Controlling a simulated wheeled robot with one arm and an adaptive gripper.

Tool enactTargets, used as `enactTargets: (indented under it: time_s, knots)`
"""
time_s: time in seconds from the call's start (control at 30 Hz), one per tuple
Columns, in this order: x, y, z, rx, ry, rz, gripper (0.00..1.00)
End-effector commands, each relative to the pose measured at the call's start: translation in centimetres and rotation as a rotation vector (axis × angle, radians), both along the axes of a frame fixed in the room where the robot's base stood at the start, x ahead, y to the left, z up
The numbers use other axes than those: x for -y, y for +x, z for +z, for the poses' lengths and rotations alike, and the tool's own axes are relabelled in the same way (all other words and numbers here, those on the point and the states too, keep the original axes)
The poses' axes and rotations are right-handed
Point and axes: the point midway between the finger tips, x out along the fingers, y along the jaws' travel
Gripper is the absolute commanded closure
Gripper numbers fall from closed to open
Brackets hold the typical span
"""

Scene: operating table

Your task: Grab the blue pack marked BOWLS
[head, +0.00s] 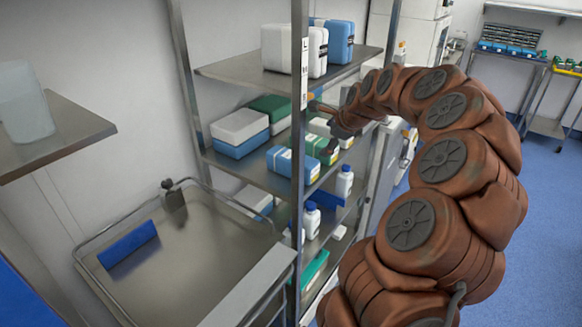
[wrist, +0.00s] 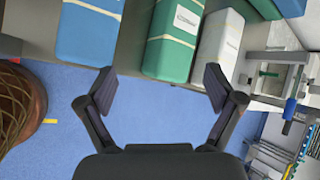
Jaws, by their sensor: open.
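A blue pack (head: 292,172) with a pale band stands at the front of the middle shelf. In the wrist view a blue pack (wrist: 90,32) is at the upper left, cut off by the top edge. No BOWLS lettering is readable on it. A green pack (wrist: 172,45) and a white pack (wrist: 217,45) stand to its right. My gripper (wrist: 160,88) is open and empty, its fingers below the green pack in the wrist view, to the right of the blue one. In the head view the arm's end is at the shelf, partly hidden by the post.
Another blue pack (head: 340,42) and white packs (head: 282,48) stand on the top shelf. Bottles (head: 312,220) stand below. A metal post (head: 299,130) rises at the shelf front. A steel trolley (head: 190,265) stands at left.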

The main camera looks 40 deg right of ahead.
Motion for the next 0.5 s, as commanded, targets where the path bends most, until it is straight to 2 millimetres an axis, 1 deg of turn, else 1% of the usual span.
enactTargets:
  time_s: [0.1, 0.3, 0.4, 0.5]
  knots:
    - [-2.5, 0.4, -1.3, 0.013, 0.2, -0.066, 0.08]
    - [-6.4, 1.0, -2.4, 0.019, 0.502, -0.168, 0.08]
    - [-7.5, 1.1, -2.5, 0.016, 0.583, -0.193, 0.08]
    - [-8.0, 1.5, -2.8, 0.014, 0.613, -0.203, 0.08]
